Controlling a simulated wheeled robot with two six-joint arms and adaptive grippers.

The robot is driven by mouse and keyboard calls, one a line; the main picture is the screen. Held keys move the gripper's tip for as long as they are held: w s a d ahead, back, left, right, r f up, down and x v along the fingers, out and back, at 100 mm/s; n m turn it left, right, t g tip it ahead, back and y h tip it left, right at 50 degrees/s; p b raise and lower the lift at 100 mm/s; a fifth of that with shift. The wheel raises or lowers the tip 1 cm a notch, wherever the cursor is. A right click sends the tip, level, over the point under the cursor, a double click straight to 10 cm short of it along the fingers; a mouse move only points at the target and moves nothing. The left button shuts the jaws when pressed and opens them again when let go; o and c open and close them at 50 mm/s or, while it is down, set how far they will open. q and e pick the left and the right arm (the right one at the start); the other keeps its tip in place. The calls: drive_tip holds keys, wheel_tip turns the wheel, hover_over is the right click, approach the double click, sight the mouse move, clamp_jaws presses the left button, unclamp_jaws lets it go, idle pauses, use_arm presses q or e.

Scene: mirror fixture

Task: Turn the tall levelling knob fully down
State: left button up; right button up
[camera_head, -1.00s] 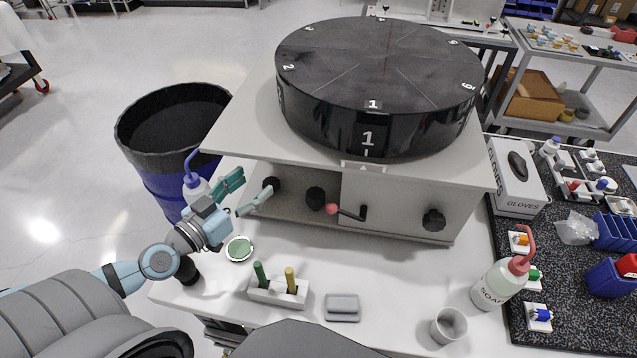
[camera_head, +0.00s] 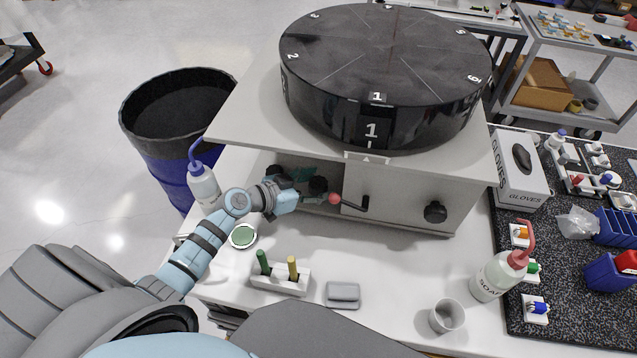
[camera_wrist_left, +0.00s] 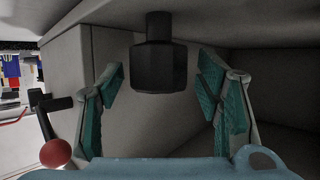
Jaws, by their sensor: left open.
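A black faceted knob (camera_wrist_left: 159,66) hangs from the underside of the fixture's top in the left wrist view. My left gripper (camera_wrist_left: 162,80) is open, with one teal finger on each side of the knob. Gaps show between the fingers and the knob. In the head view, my left gripper (camera_head: 300,181) reaches into the open bay under the fixture's plate, by a dark knob (camera_head: 318,186). Another black knob (camera_head: 434,212) is at the right of the front. My arm and gripper hide the bay's left part. My right gripper does not show.
A crank with a red ball (camera_head: 335,199) sits right of the gripper; the ball also shows in the left wrist view (camera_wrist_left: 55,153). A blue-capped bottle (camera_head: 203,185) stands left of my forearm. A pen block (camera_head: 280,281) and grey box (camera_head: 342,295) lie in front.

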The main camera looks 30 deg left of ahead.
use_arm(q)
drive_tip(key=shift+w+d+f, duration=0.15)
drive_tip(key=shift+w+d, duration=0.15)
drive_tip(key=shift+w, duration=0.05)
drive_tip(key=c, duration=1.2)
drive_tip(key=shift+a+f+m+h, duration=0.1)
drive_tip(key=shift+f+m+h, duration=0.05)
drive_tip(key=shift+m+h, duration=0.3)
drive_tip(key=shift+m+g+h, duration=0.8)
drive_tip(key=shift+m+h, duration=0.05)
drive_tip(key=shift+m+g+h+b, duration=0.3)
drive_tip(key=shift+m+g+b, duration=0.05)
drive_tip(key=shift+m+g, duration=0.05)
drive_tip(key=m+g+h+b, duration=0.1)
drive_tip(key=b, duration=0.2)
drive_tip(key=m+g+h+b, duration=0.1)
drive_tip(key=m+g+b, duration=0.1)
drive_tip(key=b, duration=0.1)
drive_tip(key=m+g+h+b, duration=0.1)
drive_tip(key=m+b, duration=0.1)
drive_tip(key=b, duration=0.1)
drive_tip(key=shift+f+g, duration=0.25)
drive_tip(key=shift+g, duration=0.15)
drive_tip(key=shift+s+r+m+g+h+b, duration=0.1)
drive_tip(key=shift+r+m+g+h+b, duration=0.2)
drive_tip(key=shift+m+g+b, duration=0.35)
